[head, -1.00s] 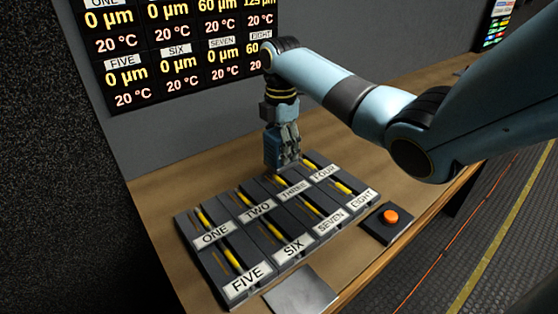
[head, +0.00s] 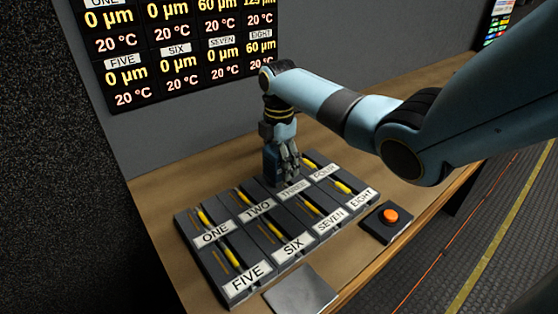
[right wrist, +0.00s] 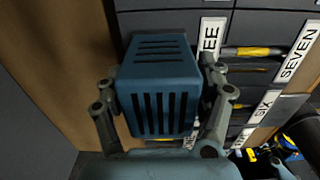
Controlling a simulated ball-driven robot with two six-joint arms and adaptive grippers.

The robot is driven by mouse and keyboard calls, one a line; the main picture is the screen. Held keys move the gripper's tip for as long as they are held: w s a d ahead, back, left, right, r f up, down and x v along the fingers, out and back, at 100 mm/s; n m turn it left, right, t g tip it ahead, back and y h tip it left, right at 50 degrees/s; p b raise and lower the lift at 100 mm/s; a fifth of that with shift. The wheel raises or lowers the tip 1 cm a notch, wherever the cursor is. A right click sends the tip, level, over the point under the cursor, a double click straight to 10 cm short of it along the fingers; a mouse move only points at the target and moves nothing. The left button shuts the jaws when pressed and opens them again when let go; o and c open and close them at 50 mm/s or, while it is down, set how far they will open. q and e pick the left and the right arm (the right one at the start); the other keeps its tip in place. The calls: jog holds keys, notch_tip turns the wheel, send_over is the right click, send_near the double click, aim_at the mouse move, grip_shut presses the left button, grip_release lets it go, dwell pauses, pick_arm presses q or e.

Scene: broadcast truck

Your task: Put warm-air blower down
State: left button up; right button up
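The warm-air blower is a small blue box with dark vent slots. In the head view the blower (head: 271,160) is at the back edge of the dark panel modules, near label THREE (head: 292,190). In the right wrist view the blower (right wrist: 158,85) fills the middle, with a finger on each side. My right gripper (head: 290,168) is shut on it and points down; it also shows in the right wrist view (right wrist: 160,105). I cannot tell whether the blower's underside touches the table or a module. My left gripper is not in view.
The labelled modules (head: 272,238) stand in two rows, ONE to EIGHT, with yellow-handled tools. An orange button (head: 391,215) on a dark box is to the right. A grey plate (head: 300,291) lies in front. Bare wooden table (head: 180,185) shows behind the modules. Readout screens (head: 180,50) hang on the wall.

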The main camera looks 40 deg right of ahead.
jog(key=shift+r, duration=0.25)
notch_tip(320, 180, up, 12)
jog(key=shift+b, duration=0.35)
jog(key=shift+s+f, duration=0.1)
dwell(0.5)
